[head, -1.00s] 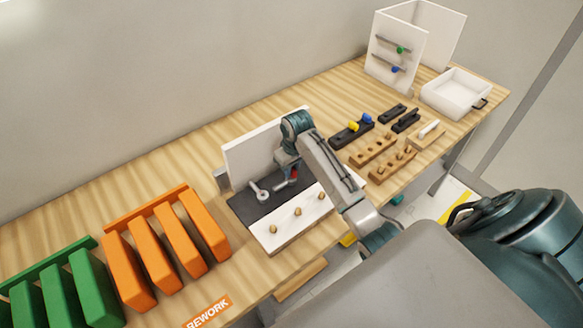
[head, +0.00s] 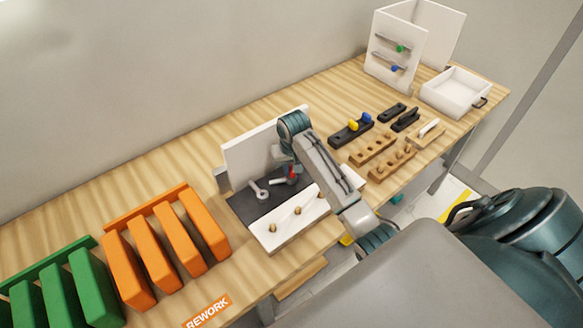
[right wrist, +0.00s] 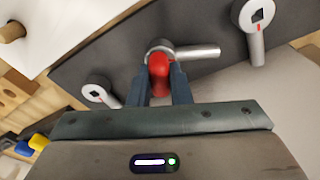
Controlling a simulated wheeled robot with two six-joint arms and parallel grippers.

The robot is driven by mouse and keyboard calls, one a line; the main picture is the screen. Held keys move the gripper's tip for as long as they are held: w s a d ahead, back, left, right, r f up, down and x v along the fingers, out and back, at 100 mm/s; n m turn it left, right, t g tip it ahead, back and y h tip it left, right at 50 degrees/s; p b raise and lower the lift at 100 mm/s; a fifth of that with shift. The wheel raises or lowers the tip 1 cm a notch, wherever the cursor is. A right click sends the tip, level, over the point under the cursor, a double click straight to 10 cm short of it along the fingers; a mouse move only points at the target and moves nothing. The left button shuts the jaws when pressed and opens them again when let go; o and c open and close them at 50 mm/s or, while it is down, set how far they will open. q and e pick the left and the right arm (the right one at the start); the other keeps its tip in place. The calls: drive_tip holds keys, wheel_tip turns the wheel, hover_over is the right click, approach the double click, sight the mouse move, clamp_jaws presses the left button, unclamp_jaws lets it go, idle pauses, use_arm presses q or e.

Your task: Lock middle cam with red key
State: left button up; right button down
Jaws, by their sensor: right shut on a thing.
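My right gripper (head: 291,174) is shut on the red key (right wrist: 158,72), which also shows in the head view (head: 292,171). The key stands over the grey hub of the middle cam (right wrist: 203,52), seemingly in it. In the head view the middle cam's handle (head: 277,182) points left. In the right wrist view two other grey cams flank it, one (right wrist: 262,14) at upper right and one (right wrist: 98,91) at lower left. Both have dark sockets in their round heads. The key's lower end is hidden. My left gripper is not in view.
The cams sit on a dark plate (head: 248,207) between a white upright panel (head: 258,150) and a white strip with wooden pegs (head: 285,230). Orange dividers (head: 160,250) stand left. Wooden peg blocks (head: 372,149) and a black holder with yellow and blue keys (head: 345,135) lie right.

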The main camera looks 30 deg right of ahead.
drive_tip(key=shift+a+f, duration=0.1)
drive_tip(key=m, duration=0.3)
drive_tip(key=shift+m+h, duration=0.3)
drive_tip(key=shift+m, duration=0.6)
drive_tip(key=m, duration=0.2)
drive_tip(key=shift+m+g, duration=0.3)
drive_tip(key=shift+m, duration=1.1)
drive_tip(key=m, duration=0.4)
drive_tip(key=shift+m+g, duration=0.4)
